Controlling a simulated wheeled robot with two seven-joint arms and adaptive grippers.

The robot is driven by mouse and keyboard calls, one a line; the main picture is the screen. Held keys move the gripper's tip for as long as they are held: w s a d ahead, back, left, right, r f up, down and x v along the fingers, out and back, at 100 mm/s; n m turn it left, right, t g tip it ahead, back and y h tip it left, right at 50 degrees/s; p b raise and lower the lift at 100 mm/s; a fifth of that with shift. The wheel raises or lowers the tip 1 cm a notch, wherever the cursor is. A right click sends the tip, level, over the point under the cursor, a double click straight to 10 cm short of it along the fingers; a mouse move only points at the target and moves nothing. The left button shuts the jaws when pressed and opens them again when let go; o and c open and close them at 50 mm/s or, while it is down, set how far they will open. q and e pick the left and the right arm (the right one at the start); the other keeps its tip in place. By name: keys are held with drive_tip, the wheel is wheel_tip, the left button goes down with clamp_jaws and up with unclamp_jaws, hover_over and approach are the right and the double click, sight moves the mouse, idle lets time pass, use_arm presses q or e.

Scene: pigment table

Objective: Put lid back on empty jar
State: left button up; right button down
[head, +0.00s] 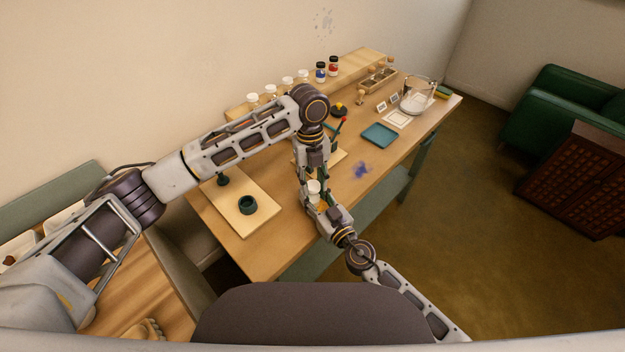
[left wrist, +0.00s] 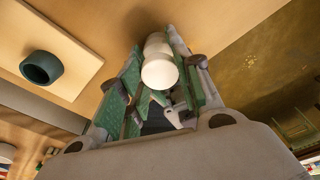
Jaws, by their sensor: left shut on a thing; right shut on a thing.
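A small white-capped jar (head: 314,187) is between my two grippers above the front edge of the table. My left gripper (head: 316,178) reaches down to its upper white part, which looks like the lid (left wrist: 160,72); the green fingers stand on both sides of it. My right gripper (head: 320,208) comes from below and is closed around the lower part, which looks like the jar body. In the left wrist view a narrower white part (left wrist: 157,42) shows beyond the round white face. Whether lid and jar touch is hard to tell; the fingers hide the joint.
A teal ring-shaped bowl (head: 247,205) sits on a pale board (head: 232,222) at left. Several white-lidded jars (head: 270,91) and two dark-lidded jars (head: 327,70) stand on the back shelf. A teal tray (head: 380,135), blue powder (head: 361,169) and a glass container (head: 417,97) lie to the right.

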use_arm(q)
drive_tip(key=m, duration=0.4)
drive_tip(key=shift+y, duration=0.3)
drive_tip(key=m, duration=0.3)
drive_tip(key=shift+d+m, duration=0.1)
drive_tip(key=shift+m, duration=0.2)
drive_tip(key=m+y, duration=0.1)
drive_tip(key=m, duration=0.6)
drive_tip(key=shift+t, duration=0.4)
drive_tip(key=o, duration=0.7)
drive_tip(key=shift+d+r, duration=0.1)
drive_tip(key=shift+r, duration=2.15)
drive_tip(key=shift+c, duration=0.4)
